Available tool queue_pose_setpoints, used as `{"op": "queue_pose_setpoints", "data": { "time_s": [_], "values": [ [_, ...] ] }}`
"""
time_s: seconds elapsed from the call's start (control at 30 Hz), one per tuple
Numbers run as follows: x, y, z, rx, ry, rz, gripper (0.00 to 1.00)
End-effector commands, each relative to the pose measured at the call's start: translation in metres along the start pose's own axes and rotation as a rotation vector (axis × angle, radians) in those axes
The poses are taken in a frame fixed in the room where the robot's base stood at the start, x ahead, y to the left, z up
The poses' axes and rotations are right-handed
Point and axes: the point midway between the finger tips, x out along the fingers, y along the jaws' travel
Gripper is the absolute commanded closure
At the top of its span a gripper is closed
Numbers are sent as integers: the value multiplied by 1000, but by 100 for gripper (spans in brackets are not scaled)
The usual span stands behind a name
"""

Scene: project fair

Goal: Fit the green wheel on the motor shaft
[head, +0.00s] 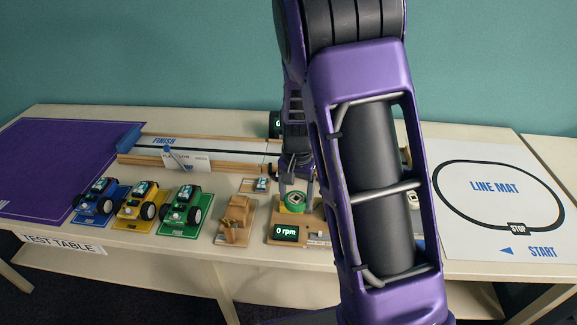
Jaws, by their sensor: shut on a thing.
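The green wheel (294,208) is in the head view near the middle of the table, with a dark and white square part at its centre. My gripper (296,192) points down over it, one finger at each side, shut on the wheel. The wheel is over or on a wooden stand (275,216) with a black display (286,233) reading "0 rpm". The motor shaft is not visible, so I cannot tell whether the wheel is around it.
Blue (97,197), yellow (137,203) and green (182,210) cars stand left of a wooden holder (236,216). Behind them is a wooden-edged track (220,148) marked FINISH. A line mat (490,185) lies at right. My arm hides the table right of the stand.

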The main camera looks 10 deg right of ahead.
Motion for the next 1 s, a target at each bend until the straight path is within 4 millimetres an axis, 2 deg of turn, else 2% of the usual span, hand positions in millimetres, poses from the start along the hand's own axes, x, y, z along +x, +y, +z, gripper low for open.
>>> {"op": "queue_pose_setpoints", "data": {
  "time_s": [0.03, 0.2, 0.4, 0.67, 1.0],
  "values": [
    [-8, -4, -6, 103, 2, -1, 79],
    [-24, -14, -22, 467, 2, -1, 79],
    [-37, -22, -35, 784, 1, 0, 79],
    [-40, -25, -40, 929, 1, -1, 79],
    [-18, -25, -40, 930, 0, 0, 79]
  ]
}}
